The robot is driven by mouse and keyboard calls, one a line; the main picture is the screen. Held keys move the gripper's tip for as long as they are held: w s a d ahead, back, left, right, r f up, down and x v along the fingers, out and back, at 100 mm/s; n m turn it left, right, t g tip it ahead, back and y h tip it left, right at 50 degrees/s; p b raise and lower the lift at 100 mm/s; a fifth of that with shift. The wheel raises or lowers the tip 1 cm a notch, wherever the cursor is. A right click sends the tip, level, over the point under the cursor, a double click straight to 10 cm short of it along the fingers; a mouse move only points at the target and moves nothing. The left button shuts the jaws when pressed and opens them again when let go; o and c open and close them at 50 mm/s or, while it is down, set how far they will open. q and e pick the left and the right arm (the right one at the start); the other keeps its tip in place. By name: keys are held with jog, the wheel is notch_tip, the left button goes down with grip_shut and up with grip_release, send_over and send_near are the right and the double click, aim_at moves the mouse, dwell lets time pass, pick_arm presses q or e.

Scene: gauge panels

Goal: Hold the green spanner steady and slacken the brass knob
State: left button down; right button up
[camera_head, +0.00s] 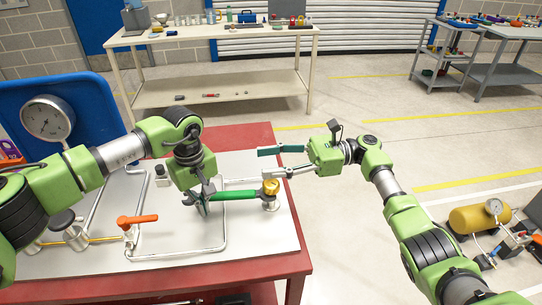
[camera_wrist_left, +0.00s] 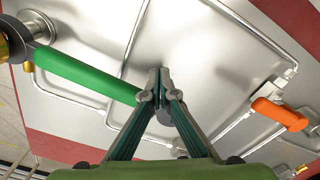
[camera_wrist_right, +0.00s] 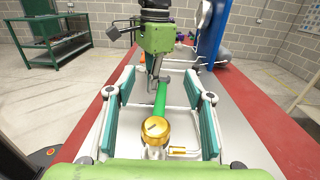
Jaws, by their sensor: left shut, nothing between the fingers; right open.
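The green spanner (camera_head: 240,194) lies across the pale panel, its head around the fitting below the brass knob (camera_head: 271,185). In the left wrist view the spanner (camera_wrist_left: 85,75) runs from upper left to beside my gripper. My left gripper (camera_head: 203,205) is shut and empty at the handle's free end; its closed tips (camera_wrist_left: 158,76) are beside that end, and contact is unclear. My right gripper (camera_head: 266,162) is open, just behind and above the knob. In the right wrist view the knob (camera_wrist_right: 155,130) appears between its spread fingers, not gripped.
An orange-handled valve (camera_head: 137,220) stands on the panel left of the spanner, with bent metal pipes around it. A pressure gauge (camera_head: 47,118) is on the blue board at left.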

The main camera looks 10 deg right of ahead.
aim_at(271, 182)
jog(key=shift+r, duration=0.9)
pick_arm(q)
notch_tip(271, 182, up, 7)
jog(key=p, duration=0.2)
jog(key=shift+p, duration=0.4)
pick_arm(e)
notch_tip(271, 182, up, 3)
jog(key=shift+f, duration=0.15)
pick_arm(q)
notch_tip(271, 182, up, 12)
pick_arm(e)
jog(key=shift+f, duration=0.1)
